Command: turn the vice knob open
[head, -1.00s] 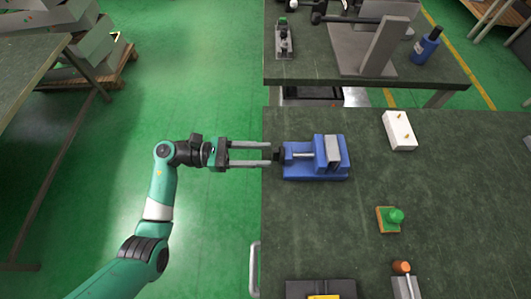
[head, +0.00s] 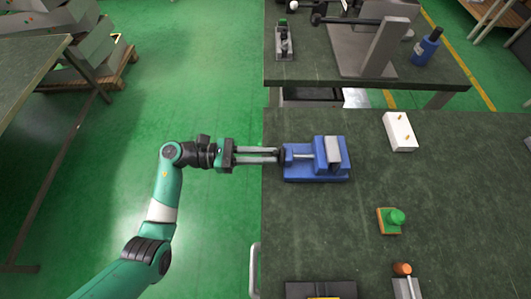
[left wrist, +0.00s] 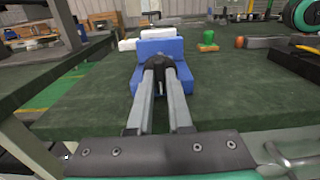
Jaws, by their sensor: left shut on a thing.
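The blue vice (head: 316,160) sits near the left edge of the dark green worktable, and it also shows in the left wrist view (left wrist: 161,47). Its black knob (head: 281,156) faces left, towards my left arm; in the left wrist view the knob (left wrist: 160,59) is between the fingertips. My left gripper (head: 278,156) comes in level from the left and is shut on the knob. Its two long grey fingers (left wrist: 160,72) lie close on either side of it. The fingers partly cover the knob. My right gripper is not in view.
A white block (head: 399,131) and a green knob on an orange base (head: 391,220) stand right of the vice. A dark tray (head: 321,289) and an orange-tipped tool (head: 403,278) lie at the front. The worktop between them is clear.

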